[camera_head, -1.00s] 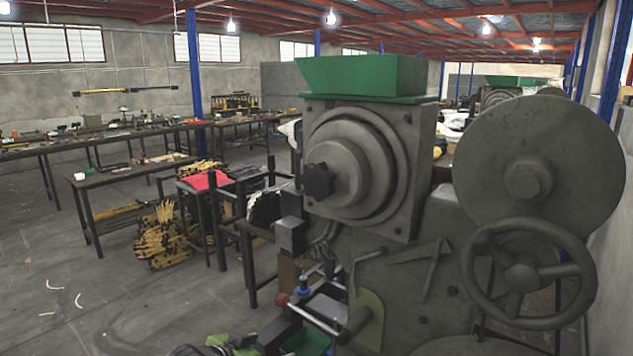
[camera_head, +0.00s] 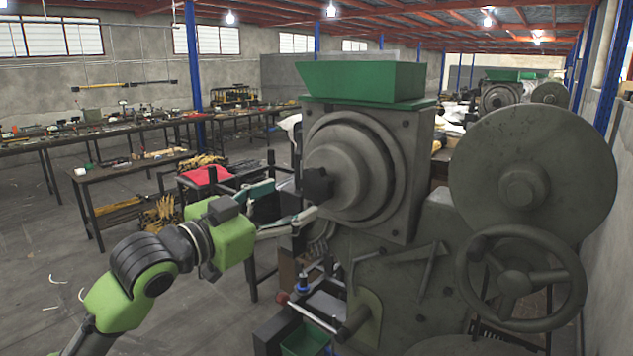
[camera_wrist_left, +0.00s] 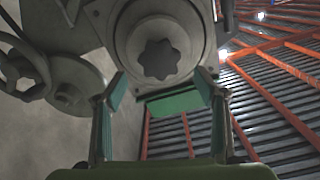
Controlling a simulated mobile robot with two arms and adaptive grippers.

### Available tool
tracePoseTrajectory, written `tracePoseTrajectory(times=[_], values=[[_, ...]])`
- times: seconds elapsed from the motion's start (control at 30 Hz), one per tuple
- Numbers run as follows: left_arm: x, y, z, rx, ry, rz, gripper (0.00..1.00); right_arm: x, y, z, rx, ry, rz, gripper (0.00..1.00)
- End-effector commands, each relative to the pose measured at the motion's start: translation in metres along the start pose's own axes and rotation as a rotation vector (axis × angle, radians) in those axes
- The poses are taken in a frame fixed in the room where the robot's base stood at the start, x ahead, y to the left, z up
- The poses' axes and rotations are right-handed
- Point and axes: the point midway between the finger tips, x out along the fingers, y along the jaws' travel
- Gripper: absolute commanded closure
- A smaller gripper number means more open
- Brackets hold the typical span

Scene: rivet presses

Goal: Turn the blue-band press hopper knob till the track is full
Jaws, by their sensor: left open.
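The press has a green hopper (camera_head: 360,82) on top and a round grey hopper housing below it. A dark lobed knob (camera_head: 317,185) sticks out of the housing's centre to the left. In the left wrist view the knob (camera_wrist_left: 159,59) faces the camera. My left gripper (camera_head: 302,205) is open, its fingers reaching right, close to the knob. In the left wrist view its two fingers (camera_wrist_left: 164,88) stand apart, on either side of and below the knob, and hold nothing. Whether they touch it cannot be told. My right gripper is not in view.
A large grey disc (camera_head: 533,180) and a handwheel (camera_head: 520,278) stand at the press's right. A small lever with a red ball end (camera_head: 282,298) and a green bin (camera_head: 304,338) are below.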

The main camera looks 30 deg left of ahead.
Motion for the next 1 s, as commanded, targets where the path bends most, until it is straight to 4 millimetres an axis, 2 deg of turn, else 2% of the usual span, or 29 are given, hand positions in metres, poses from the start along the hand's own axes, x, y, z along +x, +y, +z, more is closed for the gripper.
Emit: tracePoseTrajectory(times=[0.4,0.6,0.8,1.0], values=[[0.061,-0.001,-0.004,-0.003,0.000,0.000,0.35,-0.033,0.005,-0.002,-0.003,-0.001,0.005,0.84],[0.085,-0.001,-0.002,-0.003,0.000,0.000,0.35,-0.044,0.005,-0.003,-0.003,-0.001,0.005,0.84],[0.095,0.000,0.000,0.001,-0.001,0.000,0.35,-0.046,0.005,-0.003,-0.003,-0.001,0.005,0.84],[0.095,0.000,0.001,0.001,-0.001,0.000,0.35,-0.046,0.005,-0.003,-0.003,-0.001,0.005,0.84]])
